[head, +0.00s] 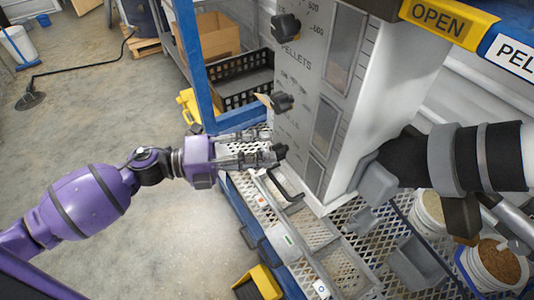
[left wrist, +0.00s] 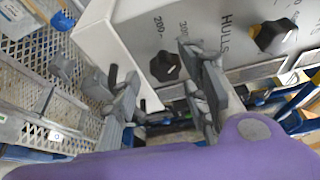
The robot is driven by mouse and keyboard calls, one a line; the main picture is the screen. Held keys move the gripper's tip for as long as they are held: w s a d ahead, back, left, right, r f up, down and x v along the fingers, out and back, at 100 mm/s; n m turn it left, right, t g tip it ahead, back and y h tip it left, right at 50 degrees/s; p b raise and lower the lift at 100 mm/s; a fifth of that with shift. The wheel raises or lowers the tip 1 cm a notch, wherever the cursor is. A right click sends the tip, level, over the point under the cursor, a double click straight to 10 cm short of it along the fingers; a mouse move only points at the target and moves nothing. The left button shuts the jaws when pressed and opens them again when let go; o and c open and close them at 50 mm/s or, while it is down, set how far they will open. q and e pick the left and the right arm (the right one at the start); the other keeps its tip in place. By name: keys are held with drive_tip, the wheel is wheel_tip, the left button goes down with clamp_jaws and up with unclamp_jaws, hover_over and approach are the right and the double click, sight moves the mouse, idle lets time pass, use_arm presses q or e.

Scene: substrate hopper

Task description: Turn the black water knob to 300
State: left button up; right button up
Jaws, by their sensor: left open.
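A grey hopper panel (head: 310,80) carries black knobs in a column: an upper knob (head: 285,27), a middle knob (head: 281,102) and a dark low knob (head: 279,150). The word PELLETS is printed between the upper two. In the left wrist view, one knob (left wrist: 165,66) shows between the fingertips, with 200 and 300 printed near it; another knob (left wrist: 275,35) is farther right, by the word HULLS. No water label is readable. My purple left gripper (head: 262,156) is open and empty, close to the low knob; contact is unclear. It shows in the left wrist view (left wrist: 162,95).
A metal mesh bench (head: 345,250) lies below the panel. Buckets (head: 492,265) stand at the right. A black crate (head: 240,80) and cardboard box (head: 213,38) sit behind a blue post (head: 190,60). A yellow bin (head: 258,283) is at the bottom. Open floor lies at left.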

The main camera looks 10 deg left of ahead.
use_arm(q)
drive_tip(key=v, duration=1)
drive_tip(key=shift+a, duration=0.15)
drive_tip(key=shift+f, duration=0.1)
